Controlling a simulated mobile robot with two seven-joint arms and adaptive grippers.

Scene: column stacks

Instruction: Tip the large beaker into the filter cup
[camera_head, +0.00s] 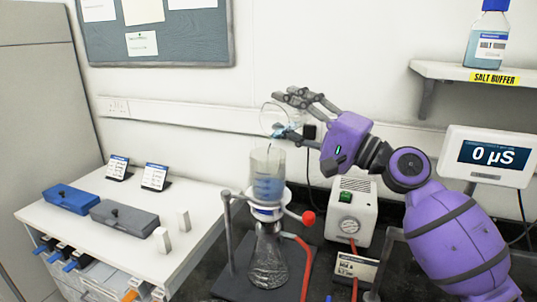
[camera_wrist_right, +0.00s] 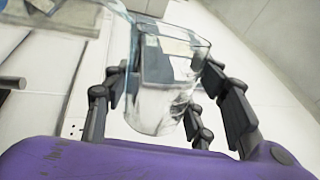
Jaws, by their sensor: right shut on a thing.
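My right gripper (camera_head: 287,115) is shut on the large clear beaker (camera_head: 270,119) and holds it above the filter cup (camera_head: 267,176). The beaker is tipped on its side with its mouth toward the left, and some blue liquid shows low in it. A thin dark streak shows between the beaker and the cup. The cup is clear, upright, has blue liquid in its lower part and sits on a glass flask (camera_head: 268,262). In the right wrist view the beaker (camera_wrist_right: 165,95) lies between the fingers (camera_wrist_right: 170,105). My left gripper is not in view.
A clamp stand with a red knob (camera_head: 308,218) surrounds the cup's neck. A pump with a gauge (camera_head: 351,210) stands right of it. A white bench (camera_head: 80,215) with blue and grey boxes is at left. A shelf (camera_head: 445,72) holds a blue bottle (camera_head: 487,38).

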